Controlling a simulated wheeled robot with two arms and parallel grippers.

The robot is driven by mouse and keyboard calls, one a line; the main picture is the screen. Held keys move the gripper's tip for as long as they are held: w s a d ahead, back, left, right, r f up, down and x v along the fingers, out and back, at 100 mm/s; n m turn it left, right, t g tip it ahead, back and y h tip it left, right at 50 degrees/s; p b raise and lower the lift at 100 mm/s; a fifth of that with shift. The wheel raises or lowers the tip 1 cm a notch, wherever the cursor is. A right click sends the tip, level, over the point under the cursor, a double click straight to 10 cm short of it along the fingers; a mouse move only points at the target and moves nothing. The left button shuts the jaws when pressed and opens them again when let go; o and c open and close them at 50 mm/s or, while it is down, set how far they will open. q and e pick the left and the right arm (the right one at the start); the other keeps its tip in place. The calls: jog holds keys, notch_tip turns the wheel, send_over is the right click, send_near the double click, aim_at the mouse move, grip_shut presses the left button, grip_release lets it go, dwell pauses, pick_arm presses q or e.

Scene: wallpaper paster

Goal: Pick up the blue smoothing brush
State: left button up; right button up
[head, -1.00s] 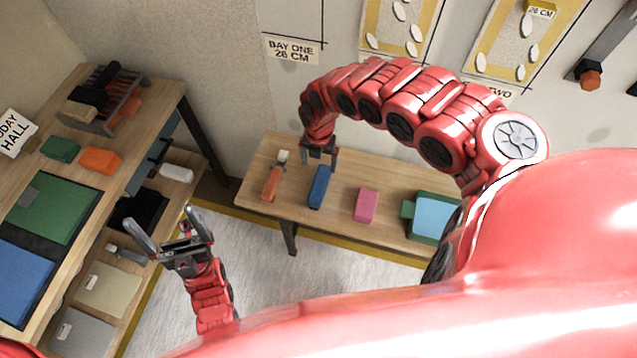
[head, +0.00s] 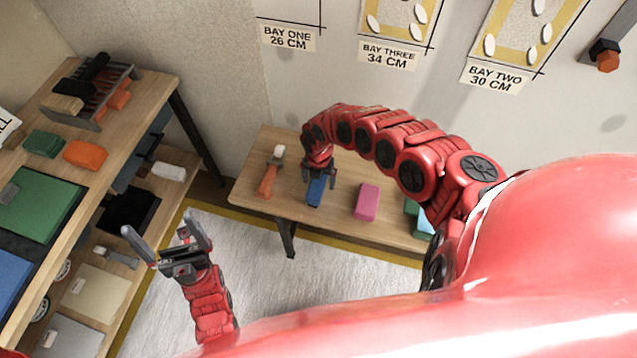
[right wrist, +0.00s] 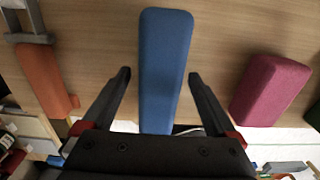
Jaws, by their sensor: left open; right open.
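The blue smoothing brush (head: 315,190) lies on the wooden bench (head: 340,215) below the wall, between an orange-handled tool and a pink block. In the right wrist view the blue brush (right wrist: 163,65) runs lengthwise between the fingers, with a gap on each side. My right gripper (head: 319,175) is over the brush, open, pointing down; in the right wrist view its fingers (right wrist: 159,80) hold nothing. In the head view it hides part of the brush. My left gripper (head: 160,238) is open and empty, above the floor beside the left shelf.
The orange-handled tool (head: 268,180) lies left of the brush and the pink block (head: 367,201) right of it. The orange tool (right wrist: 42,75) and pink block (right wrist: 268,90) flank the right gripper. The shelf unit (head: 125,185) stands at left. The pale floor (head: 255,275) is clear.

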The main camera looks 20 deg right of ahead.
jog(key=shift+f, duration=0.95)
grip_shut()
